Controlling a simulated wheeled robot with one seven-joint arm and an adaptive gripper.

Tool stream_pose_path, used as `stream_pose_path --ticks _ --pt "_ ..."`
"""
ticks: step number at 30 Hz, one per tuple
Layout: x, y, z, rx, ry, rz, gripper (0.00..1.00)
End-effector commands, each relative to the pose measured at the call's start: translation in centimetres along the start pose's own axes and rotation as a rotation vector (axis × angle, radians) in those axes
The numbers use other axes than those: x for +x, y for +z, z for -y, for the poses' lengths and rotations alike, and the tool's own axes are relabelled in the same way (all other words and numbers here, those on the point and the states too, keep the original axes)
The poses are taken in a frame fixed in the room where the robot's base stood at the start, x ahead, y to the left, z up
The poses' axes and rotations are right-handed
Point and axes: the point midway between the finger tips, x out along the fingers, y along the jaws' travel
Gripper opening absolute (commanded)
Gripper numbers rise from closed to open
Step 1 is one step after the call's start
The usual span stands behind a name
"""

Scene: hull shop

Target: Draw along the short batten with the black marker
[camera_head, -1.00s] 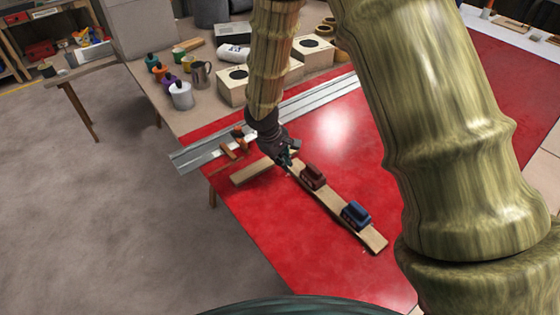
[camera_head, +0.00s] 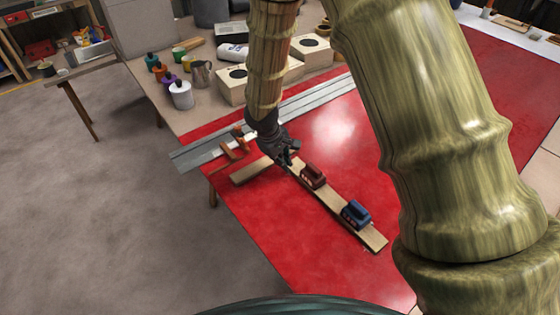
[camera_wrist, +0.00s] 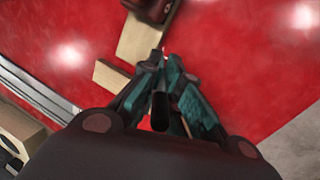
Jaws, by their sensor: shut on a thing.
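A wooden batten (camera_head: 330,197) lies on the red surface, with a dark red weight (camera_head: 313,176) and a blue weight (camera_head: 356,214) on it. A shorter plain wooden strip (camera_head: 251,171) lies at an angle to the batten's upper end. Both also show in the wrist view, the batten (camera_wrist: 139,42) and the strip (camera_wrist: 111,76). My gripper (camera_head: 290,160) is at the batten's upper end, near the red weight. In the wrist view my gripper (camera_wrist: 160,62) is shut on a dark cylinder, the black marker (camera_wrist: 160,112). Its tip is blurred, so contact with the surface is unclear.
A metal rail (camera_head: 310,97) crosses the table behind the strip, with orange-brown clamps (camera_head: 236,143) at its left end. Pots, a metal jug (camera_head: 201,74) and pale boxes (camera_head: 232,88) stand beyond. The red surface (camera_head: 285,232) left of the batten is clear.

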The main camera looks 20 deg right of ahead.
Motion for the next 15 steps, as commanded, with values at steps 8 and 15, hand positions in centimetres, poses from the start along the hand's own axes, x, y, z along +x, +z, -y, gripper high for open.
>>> stream_pose_path --ticks 8,15 --pt "0.06 0.07 0.06 0.001 -0.001 0.000 0.00" --pt "0.06 0.77 0.11 0.001 0.000 0.002 0.00"
